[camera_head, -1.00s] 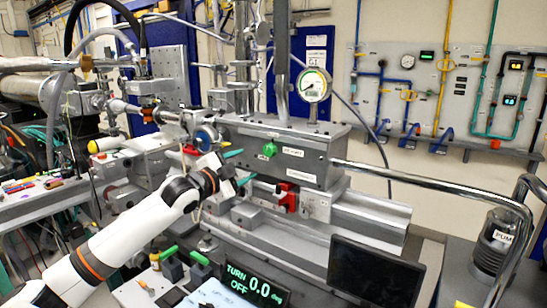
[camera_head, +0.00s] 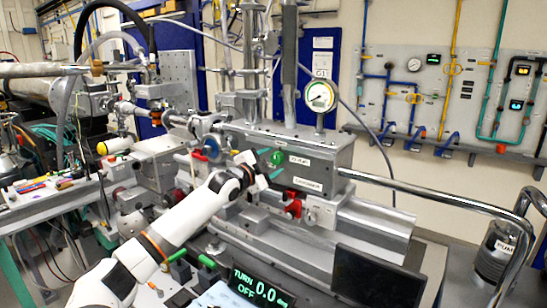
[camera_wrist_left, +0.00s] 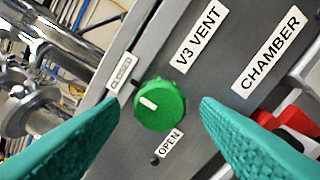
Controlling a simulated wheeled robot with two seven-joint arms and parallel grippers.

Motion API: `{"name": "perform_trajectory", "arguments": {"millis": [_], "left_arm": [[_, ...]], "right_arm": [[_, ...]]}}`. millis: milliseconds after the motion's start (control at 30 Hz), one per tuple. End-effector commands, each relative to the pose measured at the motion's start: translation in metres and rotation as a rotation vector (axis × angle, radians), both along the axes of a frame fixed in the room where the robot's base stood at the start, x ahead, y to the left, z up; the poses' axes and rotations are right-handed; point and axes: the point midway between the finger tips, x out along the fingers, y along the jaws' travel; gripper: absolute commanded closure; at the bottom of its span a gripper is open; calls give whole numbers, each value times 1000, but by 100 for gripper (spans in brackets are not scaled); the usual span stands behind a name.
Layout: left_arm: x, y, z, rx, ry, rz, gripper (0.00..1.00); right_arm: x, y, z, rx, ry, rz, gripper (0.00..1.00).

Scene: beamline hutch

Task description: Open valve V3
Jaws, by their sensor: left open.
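The V3 valve knob (camera_head: 278,157) is a green round knob on the front of the grey chamber box. In the left wrist view the knob (camera_wrist_left: 162,108) carries a white pointer mark, directed left and slightly up. A CLOSED label (camera_wrist_left: 121,72) sits up-left of it, an OPEN label (camera_wrist_left: 169,143) below it, and a V3 VENT label (camera_wrist_left: 199,38) up-right. My left gripper (camera_head: 283,189) is open, with teal fingers. In the wrist view its fingertips lie either side of the knob with gaps; contact does not show. My right gripper is not in view.
A red handle (camera_wrist_left: 285,123) is close to the right finger in the wrist view. A round gauge (camera_head: 319,95) stands above the box. A display (camera_head: 262,287) reads TURN 0.0 OFF. A shiny pipe (camera_head: 420,188) runs right from the box, and a dark screen (camera_head: 375,278) stands in front.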

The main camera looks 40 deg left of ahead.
Motion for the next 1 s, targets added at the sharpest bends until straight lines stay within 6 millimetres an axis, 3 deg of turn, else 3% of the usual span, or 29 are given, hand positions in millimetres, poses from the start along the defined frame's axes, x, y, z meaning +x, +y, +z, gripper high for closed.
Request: {"name": "perform_trajectory", "arguments": {"millis": [200, 500, 767, 1000], "left_arm": [[14, 1, 1, 1, -1, 0, 43], [15, 1, 0, 1, 0, -1, 43], [15, 1, 0, 1, 0, -1, 85], [15, 1, 0, -17, -2, -1, 87]], "right_arm": [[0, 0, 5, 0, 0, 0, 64], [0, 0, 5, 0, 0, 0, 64], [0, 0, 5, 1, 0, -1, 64], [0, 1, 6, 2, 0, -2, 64]]}}
